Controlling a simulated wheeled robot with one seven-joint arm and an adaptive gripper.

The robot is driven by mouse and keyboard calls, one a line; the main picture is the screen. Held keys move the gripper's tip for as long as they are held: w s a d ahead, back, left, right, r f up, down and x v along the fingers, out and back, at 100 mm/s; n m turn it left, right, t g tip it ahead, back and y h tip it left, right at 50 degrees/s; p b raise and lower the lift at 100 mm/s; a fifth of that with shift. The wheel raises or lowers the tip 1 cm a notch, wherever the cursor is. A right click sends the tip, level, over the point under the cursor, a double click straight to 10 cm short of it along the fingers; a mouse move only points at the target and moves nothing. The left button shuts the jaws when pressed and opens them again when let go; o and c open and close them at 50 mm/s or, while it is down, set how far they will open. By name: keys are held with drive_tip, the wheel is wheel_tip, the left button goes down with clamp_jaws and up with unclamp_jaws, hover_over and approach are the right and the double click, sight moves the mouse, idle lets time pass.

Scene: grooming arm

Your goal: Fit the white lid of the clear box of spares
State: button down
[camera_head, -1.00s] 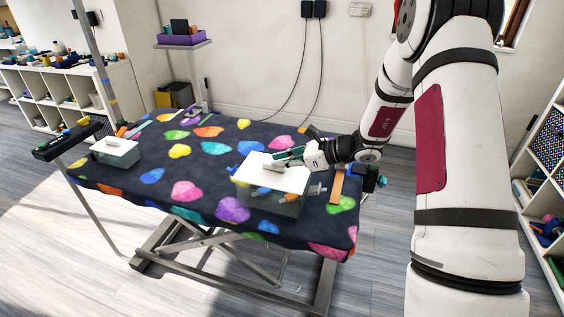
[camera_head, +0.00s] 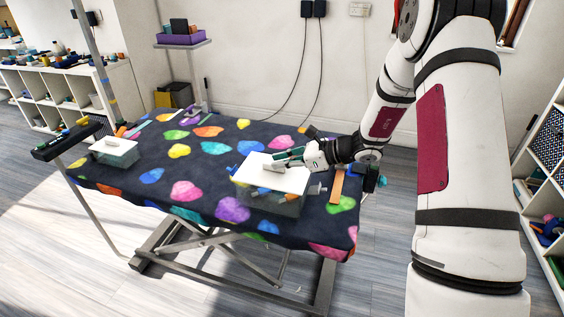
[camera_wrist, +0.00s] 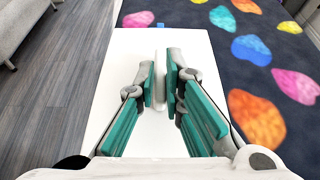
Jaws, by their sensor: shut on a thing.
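The white lid (camera_head: 269,172) lies over the top of the clear box (camera_head: 270,203), which stands near the front right of the table. The lid looks about level; I cannot tell whether it is fully seated on the rim. Blue and orange spares show through the box wall. My gripper (camera_head: 279,163) reaches in from the right, its teal-padded fingers shut on the lid's handle (camera_head: 273,169). In the wrist view the lid (camera_wrist: 185,133) fills the middle, and my gripper (camera_wrist: 160,82) has the pale handle between its fingertips.
A smaller box with a white lid (camera_head: 115,145) stands at the table's left. An orange strip (camera_head: 337,186) lies right of the clear box. The table cover (camera_head: 150,195) with bright patches is mostly bare at front left. A metal post rises at the left.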

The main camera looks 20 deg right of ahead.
drive_tip(key=shift+f+b, duration=0.5)
drive_tip(key=shift+f, duration=0.3)
drive_tip(key=c, duration=1.6)
unclamp_jaws()
drive_tip(key=shift+d, duration=0.1)
drive_tip(key=v, duration=1.2)
